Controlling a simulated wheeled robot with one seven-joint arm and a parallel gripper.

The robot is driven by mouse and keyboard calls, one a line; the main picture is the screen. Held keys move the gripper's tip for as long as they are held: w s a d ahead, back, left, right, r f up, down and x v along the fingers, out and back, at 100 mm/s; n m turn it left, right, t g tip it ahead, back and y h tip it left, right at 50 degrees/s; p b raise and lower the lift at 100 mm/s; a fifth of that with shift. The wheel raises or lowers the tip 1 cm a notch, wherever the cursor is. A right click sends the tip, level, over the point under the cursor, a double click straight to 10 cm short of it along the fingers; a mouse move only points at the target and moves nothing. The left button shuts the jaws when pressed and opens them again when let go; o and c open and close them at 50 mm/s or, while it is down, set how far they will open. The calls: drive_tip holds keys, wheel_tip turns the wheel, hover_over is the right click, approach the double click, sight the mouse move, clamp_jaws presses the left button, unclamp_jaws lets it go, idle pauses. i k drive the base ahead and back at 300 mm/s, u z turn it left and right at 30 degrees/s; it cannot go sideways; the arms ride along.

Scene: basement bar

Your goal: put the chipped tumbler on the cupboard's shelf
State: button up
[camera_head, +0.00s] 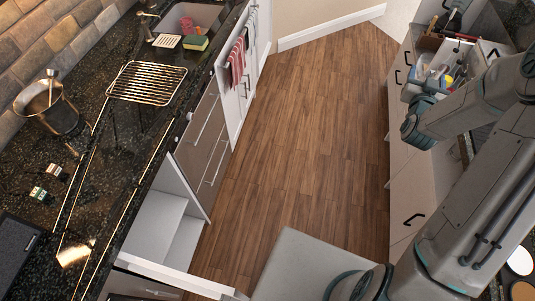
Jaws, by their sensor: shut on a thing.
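An open cupboard (156,229) under the left counter shows a white interior with a pale shelf surface (184,243). I see nothing standing on the visible part of it. I cannot make out the chipped tumbler in this view. My arm enters at the lower right, rises along the right edge and bends back toward the right-hand counter.
The wooden floor (300,130) between the counters is clear. A pot (62,118), a wire rack (146,83) and a sponge (195,43) are on the left counter. A pink item (187,25) is in the sink.

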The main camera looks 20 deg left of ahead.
sight(159, 231)
drive_tip(key=u, duration=0.55)
drive_tip(key=i, duration=0.75)
drive_tip(key=u, duration=0.85)
